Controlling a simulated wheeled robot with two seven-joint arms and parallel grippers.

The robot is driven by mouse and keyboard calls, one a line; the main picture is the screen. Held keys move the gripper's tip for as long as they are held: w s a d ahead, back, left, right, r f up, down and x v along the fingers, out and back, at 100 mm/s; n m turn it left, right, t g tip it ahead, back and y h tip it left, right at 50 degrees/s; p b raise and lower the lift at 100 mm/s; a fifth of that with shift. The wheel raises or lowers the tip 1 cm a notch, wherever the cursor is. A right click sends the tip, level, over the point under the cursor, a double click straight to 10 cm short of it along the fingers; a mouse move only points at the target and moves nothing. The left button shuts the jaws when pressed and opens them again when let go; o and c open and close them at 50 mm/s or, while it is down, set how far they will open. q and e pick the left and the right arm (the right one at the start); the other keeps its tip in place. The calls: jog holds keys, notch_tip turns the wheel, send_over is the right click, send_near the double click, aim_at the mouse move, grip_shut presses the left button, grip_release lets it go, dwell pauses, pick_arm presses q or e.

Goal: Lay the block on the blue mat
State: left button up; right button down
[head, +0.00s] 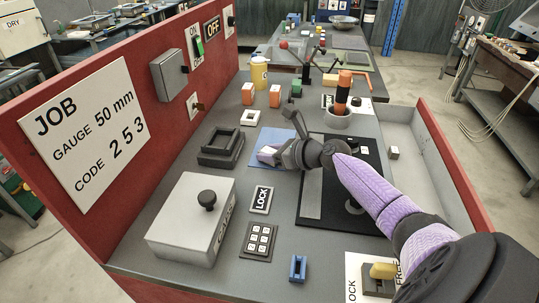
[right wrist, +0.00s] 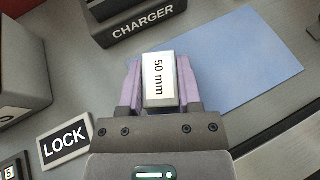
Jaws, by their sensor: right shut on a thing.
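The block (right wrist: 161,80) is a pale box with a "50 mm" label on top. It sits between the two purple fingers of my right gripper (right wrist: 160,88), which is shut on it. The blue mat (right wrist: 235,58) lies beside and behind the block in the right wrist view. In the head view the blue mat (head: 264,138) is partly covered by my right gripper (head: 270,152), and the block shows as a small pale patch at its tip. I cannot tell whether the block touches the mat. My left gripper is not in view.
A dark charger tray (head: 221,147) stands left of the mat. A grey box with a black knob (head: 190,222) and a LOCK plate (head: 261,199) are nearer. A black panel (head: 318,208) lies under my right arm. Orange blocks (head: 248,93) stand behind the mat.

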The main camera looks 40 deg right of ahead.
jog(key=shift+f, duration=0.1)
jog(key=shift+c, duration=1.4)
grip_release()
jog(key=shift+r, duration=0.2)
jog(key=p+v, duration=0.4)
jog(key=v, duration=0.7)
jog(key=shift+s+r, duration=0.15)
jog(key=shift+s, duration=0.25)
